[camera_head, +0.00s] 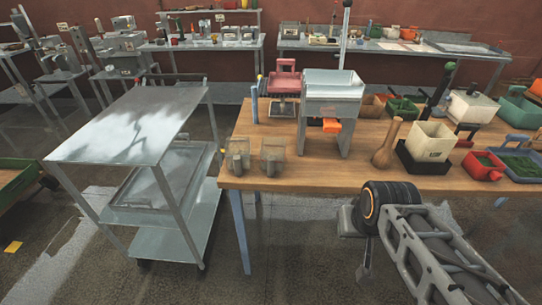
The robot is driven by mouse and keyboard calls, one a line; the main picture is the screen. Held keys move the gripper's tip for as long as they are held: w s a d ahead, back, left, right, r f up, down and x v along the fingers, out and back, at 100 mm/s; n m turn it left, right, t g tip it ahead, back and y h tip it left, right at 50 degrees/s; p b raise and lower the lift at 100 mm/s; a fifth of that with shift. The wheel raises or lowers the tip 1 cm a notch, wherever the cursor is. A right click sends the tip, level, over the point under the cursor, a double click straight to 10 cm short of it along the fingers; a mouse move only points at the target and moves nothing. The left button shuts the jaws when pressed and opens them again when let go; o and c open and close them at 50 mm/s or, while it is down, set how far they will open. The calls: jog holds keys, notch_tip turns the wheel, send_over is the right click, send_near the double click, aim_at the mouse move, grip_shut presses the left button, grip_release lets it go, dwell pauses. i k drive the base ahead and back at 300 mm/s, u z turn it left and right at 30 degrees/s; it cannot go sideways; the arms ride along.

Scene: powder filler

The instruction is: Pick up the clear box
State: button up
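Two small see-through boxes stand side by side near the front left corner of the wooden table: a left clear box (238,153) and a right clear box (272,156). Each looks open-topped with a greyish piece at its front, too small to make out well. I cannot tell which one is meant. My gripper (357,243) is low in front of the table's front edge, right of both boxes and well apart from them. Its fingers are partly hidden by my wrist, and I see nothing held in it.
A filler machine (333,92) with a hopper and orange part stands behind and right of the boxes. A metal cart (130,125) is left of the wooden table (315,178). Bare tabletop lies right of the boxes.

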aim_at(237, 150)
jog(key=z, duration=0.1)
jog(key=k, duration=0.4)
jog(key=u, duration=1.2)
jog(key=i, duration=1.1)
jog(key=z, duration=0.1)
